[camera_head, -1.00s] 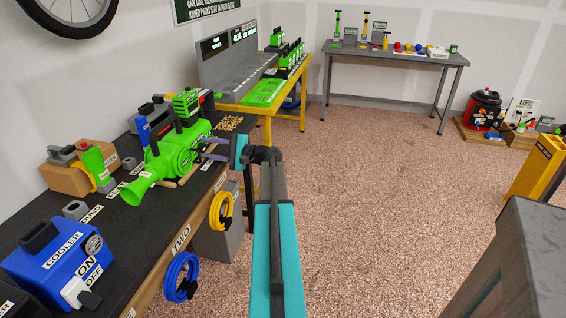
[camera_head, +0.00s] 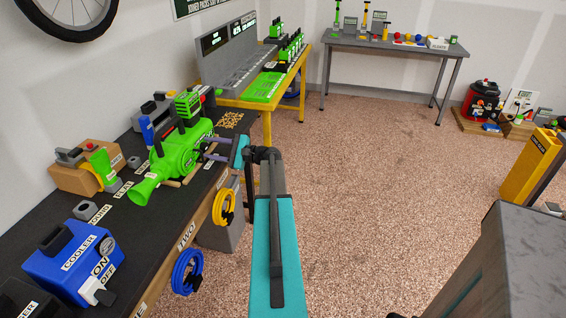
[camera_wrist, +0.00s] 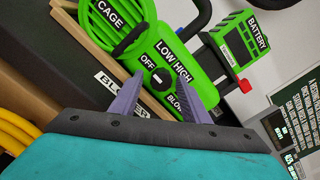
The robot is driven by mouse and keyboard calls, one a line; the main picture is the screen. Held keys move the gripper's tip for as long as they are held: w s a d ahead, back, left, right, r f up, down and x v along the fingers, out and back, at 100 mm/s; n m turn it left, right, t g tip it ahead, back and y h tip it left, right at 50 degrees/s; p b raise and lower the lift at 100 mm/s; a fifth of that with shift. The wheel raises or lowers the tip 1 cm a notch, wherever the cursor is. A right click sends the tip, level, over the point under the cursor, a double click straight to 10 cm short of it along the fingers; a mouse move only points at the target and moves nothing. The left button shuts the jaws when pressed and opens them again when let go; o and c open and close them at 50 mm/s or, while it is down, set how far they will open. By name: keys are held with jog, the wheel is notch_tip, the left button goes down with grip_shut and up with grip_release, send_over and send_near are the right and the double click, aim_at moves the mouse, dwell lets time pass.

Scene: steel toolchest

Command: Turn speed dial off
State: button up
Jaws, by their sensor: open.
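The green blower (camera_head: 178,158) lies on the dark bench, its flared nozzle toward the front left. Its speed dial (camera_wrist: 160,79) is a small dark knob with a white mark, among the OFF, LOW and HIGH labels in the wrist view. I cannot tell for sure which label the mark points at. My gripper (camera_head: 207,148) reaches in from the right at the blower's side. In the wrist view, my gripper's (camera_wrist: 162,90) two purple fingers are open, one on each side of the dial. Whether they touch the housing is unclear. The dial is too small to make out in the head view.
A blue cooler box (camera_head: 70,262) with an ON/OFF switch is at the front left. A cardboard-coloured block (camera_head: 80,180) stands behind it. Yellow (camera_head: 223,207) and blue (camera_head: 187,272) cable coils hang on the bench front. The speckled floor to the right is open.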

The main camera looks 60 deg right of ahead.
jog(key=shift+r+m+p, duration=0.25)
jog(key=shift+m+p, duration=0.85)
jog(key=shift+p, duration=0.65)
jog(key=m+p, duration=0.2)
jog(key=p, duration=0.3)
jog(key=shift+m, duration=0.4)
